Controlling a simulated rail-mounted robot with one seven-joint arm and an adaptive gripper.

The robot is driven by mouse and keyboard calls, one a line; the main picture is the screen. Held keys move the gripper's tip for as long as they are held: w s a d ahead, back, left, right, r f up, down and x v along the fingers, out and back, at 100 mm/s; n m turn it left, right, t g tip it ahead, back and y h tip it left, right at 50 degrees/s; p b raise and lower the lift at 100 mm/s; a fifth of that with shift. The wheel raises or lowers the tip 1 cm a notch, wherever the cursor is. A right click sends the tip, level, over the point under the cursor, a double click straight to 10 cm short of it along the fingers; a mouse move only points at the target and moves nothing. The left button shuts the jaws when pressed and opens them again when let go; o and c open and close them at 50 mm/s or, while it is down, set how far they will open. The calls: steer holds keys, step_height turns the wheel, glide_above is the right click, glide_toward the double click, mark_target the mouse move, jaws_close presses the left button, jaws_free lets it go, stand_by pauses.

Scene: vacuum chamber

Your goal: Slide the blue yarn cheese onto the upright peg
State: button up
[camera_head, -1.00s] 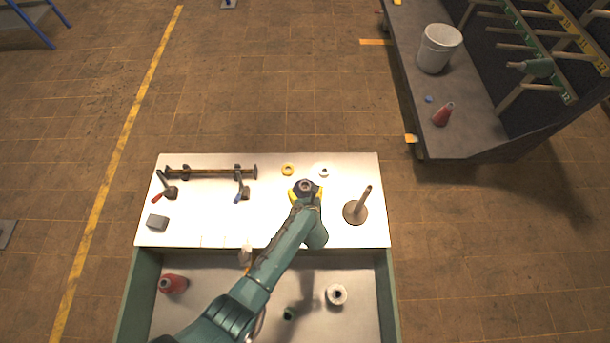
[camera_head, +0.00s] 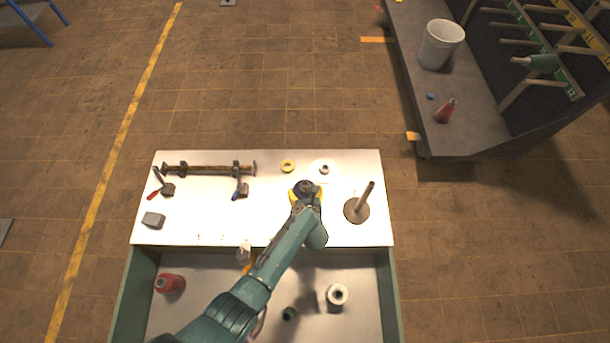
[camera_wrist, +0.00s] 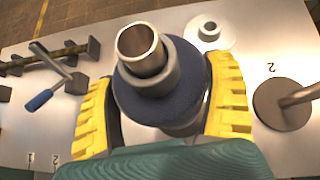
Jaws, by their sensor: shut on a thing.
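The blue yarn cheese (camera_wrist: 178,98) is dark blue with a pale metal tube at its centre. It sits between the yellow fingers of my gripper (camera_wrist: 165,110) in the wrist view. My gripper is shut on it. The peg's base also shows at the right of the wrist view (camera_wrist: 275,107).
A yellow ring (camera_head: 287,166) and a small flanged spool (camera_head: 324,169) lie at the back.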

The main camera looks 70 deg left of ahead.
stand_by(0.3)
steer(key=shift+f+b, duration=2.15)
steer(key=shift+f, duration=0.25)
steer(key=shift+f+b, duration=1.3)
steer(key=shift+f, duration=0.3)
steer(key=o, duration=1)
steer(key=v, duration=1.2)
steer(key=shift+w+r, duration=0.1)
